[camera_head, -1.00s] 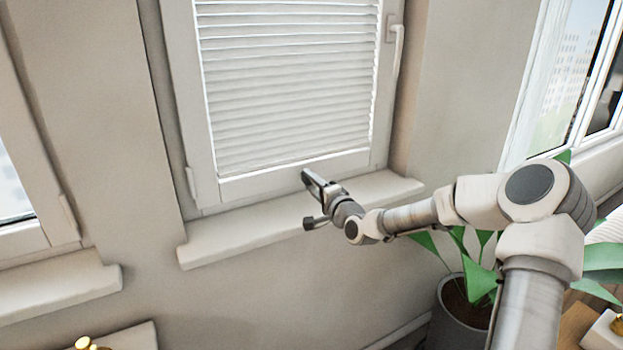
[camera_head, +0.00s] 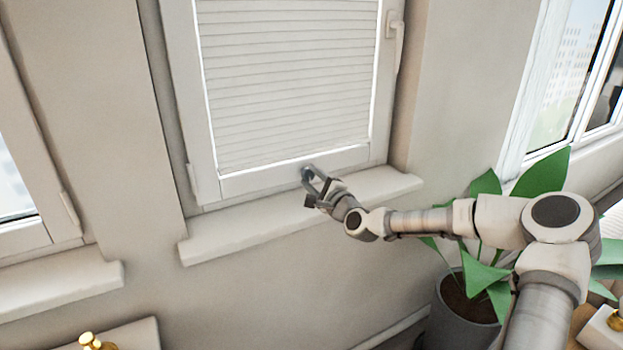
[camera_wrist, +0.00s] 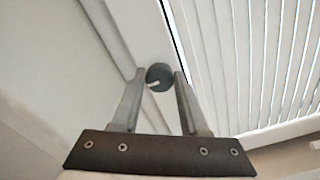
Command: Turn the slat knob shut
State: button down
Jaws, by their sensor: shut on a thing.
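The slat knob is a small dark round knob (camera_wrist: 159,77) with a pale mark, on the lower window frame in the wrist view. My gripper (camera_wrist: 157,73) has its two fingers on either side of it, shut on the knob. In the head view my gripper (camera_head: 309,178) reaches the bottom rail of the window frame, and the knob is largely hidden there. The window blind (camera_head: 290,90) has pale slats that look nearly flat, with thin lines between them. The slats also show in the wrist view (camera_wrist: 260,60).
The windowsill (camera_head: 250,225) runs just below my gripper. A window handle (camera_head: 396,45) is on the right side of the frame. A potted plant (camera_head: 465,310) stands below my arm at the right. Another window (camera_head: 20,170) is at the left.

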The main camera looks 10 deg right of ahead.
dwell(0.4)
jog(key=shift+c, duration=2.1)
grip_release()
jog(key=p+v, duration=0.1)
jog(key=v, duration=1.6)
jog(key=shift+s, duration=0.2)
